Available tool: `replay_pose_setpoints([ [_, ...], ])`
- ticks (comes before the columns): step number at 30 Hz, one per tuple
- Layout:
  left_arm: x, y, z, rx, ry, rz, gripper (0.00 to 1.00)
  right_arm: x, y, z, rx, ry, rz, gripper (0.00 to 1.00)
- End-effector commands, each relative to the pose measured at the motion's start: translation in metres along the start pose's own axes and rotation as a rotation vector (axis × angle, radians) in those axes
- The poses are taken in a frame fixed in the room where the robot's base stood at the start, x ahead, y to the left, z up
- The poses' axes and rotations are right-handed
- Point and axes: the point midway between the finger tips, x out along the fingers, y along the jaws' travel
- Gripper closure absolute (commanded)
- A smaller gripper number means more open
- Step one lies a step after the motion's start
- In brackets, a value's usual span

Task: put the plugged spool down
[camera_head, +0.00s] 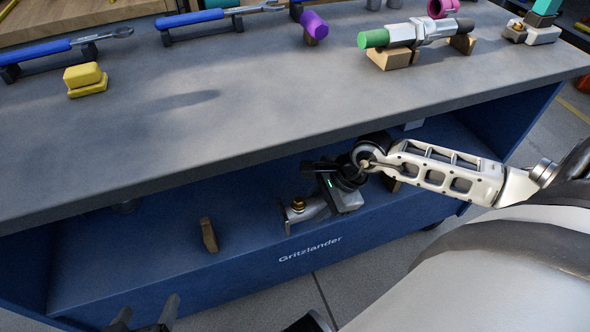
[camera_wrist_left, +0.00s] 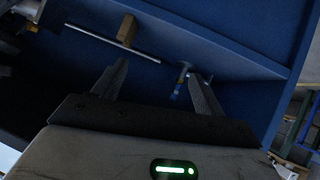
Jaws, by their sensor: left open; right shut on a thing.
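A grey spool-like piece (camera_head: 402,34) with a green plug (camera_head: 373,38) at its left end and a dark right end lies on wooden blocks on the bench top. My right gripper (camera_head: 328,188) is at the lower shelf, shut on a grey metal pipe piece (camera_head: 309,209) with a flange and a brass-coloured fitting. The gripper hides part of this piece, so I cannot tell whether it touches the shelf. My left gripper (camera_head: 145,318) is open and empty at the bottom left, in front of the cabinet. Its spread fingers show in the left wrist view (camera_wrist_left: 160,88).
A wooden block (camera_head: 208,235) stands on the blue lower shelf (camera_head: 155,255), left of the held piece. The bench top (camera_head: 250,90) overhangs the shelf. On it are a yellow block (camera_head: 85,79), blue-handled wrenches (camera_head: 40,51) and a purple plug (camera_head: 314,25). Its middle is clear.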

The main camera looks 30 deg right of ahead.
Motion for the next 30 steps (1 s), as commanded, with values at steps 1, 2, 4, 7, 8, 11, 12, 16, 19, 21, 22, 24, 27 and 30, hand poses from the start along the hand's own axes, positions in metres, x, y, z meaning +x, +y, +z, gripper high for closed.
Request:
replay_pose_setpoints([
  [1,0.001,0.001,0.0,0.002,0.013,0.003,0.29,0.004,-0.017,0.0,0.001,-0.005,-0.01,1.0],
  [2,0.001,0.001,-0.001,0.003,0.02,0.005,0.29,0.005,-0.024,0.0,0.001,-0.006,-0.009,1.0],
  [4,0.001,0.002,-0.002,0.005,0.035,0.009,0.29,0.008,-0.042,-0.001,0.0,-0.007,-0.008,1.0],
  [7,0.0,0.004,-0.005,0.007,0.06,0.014,0.29,0.013,-0.066,-0.003,0.001,-0.007,-0.007,1.0],
  [8,0.0,0.004,-0.006,0.008,0.068,0.016,0.29,0.014,-0.072,-0.004,0.001,-0.006,-0.005,1.0],
  [11,-0.001,0.005,-0.009,0.01,0.085,0.02,0.29,0.017,-0.09,-0.005,0.0,-0.006,-0.004,1.0],
  [12,-0.001,0.005,-0.009,0.011,0.091,0.022,0.29,0.018,-0.095,-0.006,0.0,-0.005,-0.003,1.0],
  [16,-0.002,0.006,-0.012,0.011,0.105,0.024,0.29,0.019,-0.104,-0.006,-0.002,-0.003,-0.001,1.0],
  [19,-0.002,0.006,-0.013,0.011,0.113,0.025,0.29,0.02,-0.109,-0.007,-0.002,-0.003,-0.001,1.0],
  [21,-0.002,0.006,-0.013,0.011,0.12,0.026,0.29,0.024,-0.113,-0.008,-0.001,-0.004,0.001,1.0],
  [22,-0.001,0.006,-0.013,0.011,0.124,0.027,0.29,0.03,-0.11,-0.01,0.0,-0.005,0.004,1.0],
  [24,-0.001,0.007,-0.014,0.011,0.139,0.031,0.29,0.04,-0.107,-0.015,0.0,-0.005,0.004,1.0],
  [27,-0.003,0.01,-0.018,0.013,0.165,0.039,0.29,0.052,-0.105,-0.019,-0.001,-0.005,0.002,1.0],
  [30,-0.007,0.014,-0.025,0.017,0.184,0.048,0.29,0.053,-0.105,-0.021,-0.002,-0.003,-0.001,1.0],
])
